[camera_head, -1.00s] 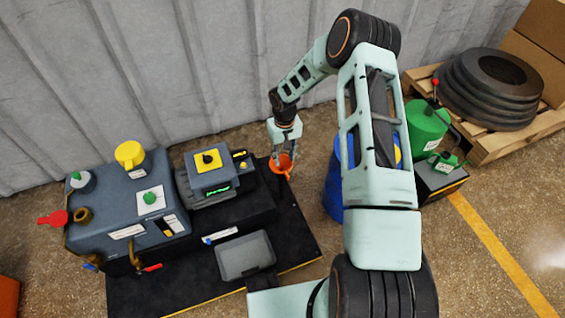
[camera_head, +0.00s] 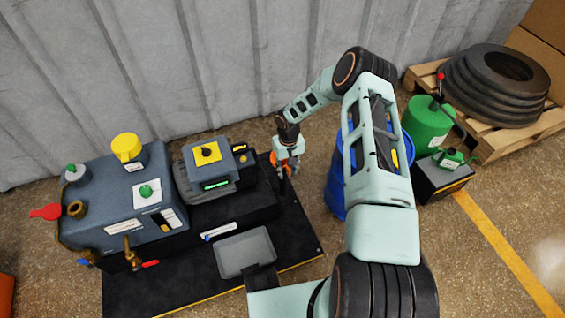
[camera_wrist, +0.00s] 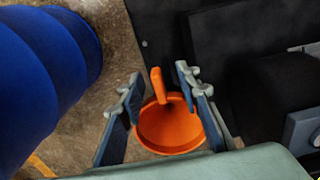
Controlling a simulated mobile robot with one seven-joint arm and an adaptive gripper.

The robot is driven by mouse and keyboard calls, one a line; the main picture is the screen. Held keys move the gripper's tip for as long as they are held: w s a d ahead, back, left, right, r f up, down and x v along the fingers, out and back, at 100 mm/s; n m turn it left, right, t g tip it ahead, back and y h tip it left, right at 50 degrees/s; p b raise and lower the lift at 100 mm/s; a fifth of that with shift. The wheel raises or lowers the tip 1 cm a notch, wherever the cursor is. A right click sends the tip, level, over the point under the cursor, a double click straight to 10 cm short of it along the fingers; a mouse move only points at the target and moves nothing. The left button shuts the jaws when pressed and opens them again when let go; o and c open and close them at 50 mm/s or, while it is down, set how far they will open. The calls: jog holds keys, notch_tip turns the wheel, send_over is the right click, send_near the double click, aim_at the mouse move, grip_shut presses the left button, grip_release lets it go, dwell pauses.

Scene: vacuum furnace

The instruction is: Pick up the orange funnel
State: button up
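The orange funnel (camera_wrist: 168,128) shows below my gripper in the wrist view, with its round mouth facing up and a tab-like handle (camera_wrist: 157,86) standing on its far rim. My gripper (camera_wrist: 160,80) is open, with one finger on each side of the handle and a gap on both sides. In the head view my gripper (camera_head: 285,167) is down over the funnel (camera_head: 274,160), which it mostly hides. I cannot tell what the funnel rests on, at the right edge of the black platform.
A blue barrel (camera_head: 335,187) stands close to the right of my gripper. The grey pump machine (camera_head: 209,166) stands on the black platform (camera_head: 300,235) to the left. A corrugated wall (camera_head: 220,60) is behind.

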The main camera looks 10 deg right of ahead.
grip_shut()
jog(key=shift+r, duration=0.1)
dwell(0.3)
